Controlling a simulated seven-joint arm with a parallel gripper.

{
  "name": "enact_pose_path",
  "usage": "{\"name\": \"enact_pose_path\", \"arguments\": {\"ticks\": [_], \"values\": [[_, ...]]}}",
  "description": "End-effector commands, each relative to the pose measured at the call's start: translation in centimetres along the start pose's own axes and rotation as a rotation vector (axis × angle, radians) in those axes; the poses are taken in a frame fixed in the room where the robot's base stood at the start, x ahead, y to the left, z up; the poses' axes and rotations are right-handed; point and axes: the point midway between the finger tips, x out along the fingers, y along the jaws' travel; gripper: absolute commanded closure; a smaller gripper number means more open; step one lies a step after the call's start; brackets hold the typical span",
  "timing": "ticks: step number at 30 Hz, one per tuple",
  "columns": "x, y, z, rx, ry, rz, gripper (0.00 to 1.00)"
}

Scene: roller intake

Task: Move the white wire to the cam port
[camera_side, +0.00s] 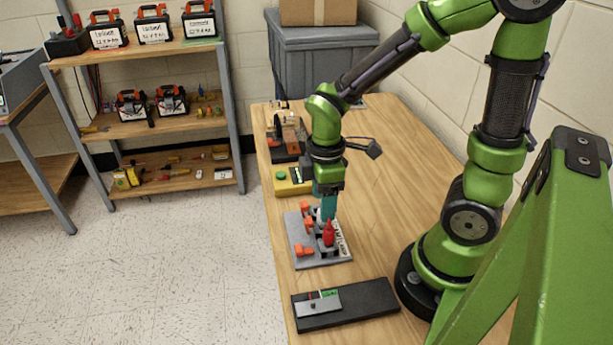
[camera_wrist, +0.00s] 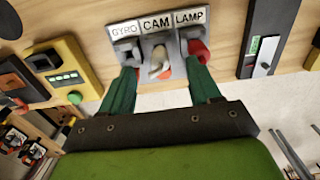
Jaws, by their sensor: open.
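The grey port board (camera_side: 291,232) lies on the wooden table, with GYRO, CAM and LAMP labels showing in the wrist view. The white wire's plug (camera_wrist: 158,62) stands at the middle port, below the CAM label (camera_wrist: 157,22). I cannot tell how deep it sits. My gripper (camera_side: 328,214) points down over the board; in the wrist view its two teal fingers (camera_wrist: 161,84) are spread apart on either side of the white plug, with gaps. A red plug (camera_side: 328,234) stands at the LAMP port, close to one finger. The fingers partly hide the board in the side view.
Orange clips (camera_side: 304,250) line the board's left side. A black box with a grey panel (camera_side: 345,304) lies in front of it. A yellow box with a green button (camera_side: 290,181) and another dark device lie behind. The table right of the board is clear.

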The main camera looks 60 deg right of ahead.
Motion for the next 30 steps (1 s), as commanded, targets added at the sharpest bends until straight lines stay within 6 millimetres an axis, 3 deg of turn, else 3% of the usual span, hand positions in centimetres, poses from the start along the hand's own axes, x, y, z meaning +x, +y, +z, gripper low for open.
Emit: {"name": "enact_pose_path", "arguments": {"ticks": [7,15,21,26,30], "values": [[-1.9,0.1,-0.1,-0.001,0.004,0.005,0.38],[-7.7,0.0,-0.1,0.000,0.006,0.005,0.38],[-10.9,0.1,-0.1,0.000,0.003,0.003,0.38],[-11.9,0.0,0.0,0.017,0.002,0.002,0.38],[-11.7,0.2,-0.5,0.157,0.031,0.014,0.38]]}}
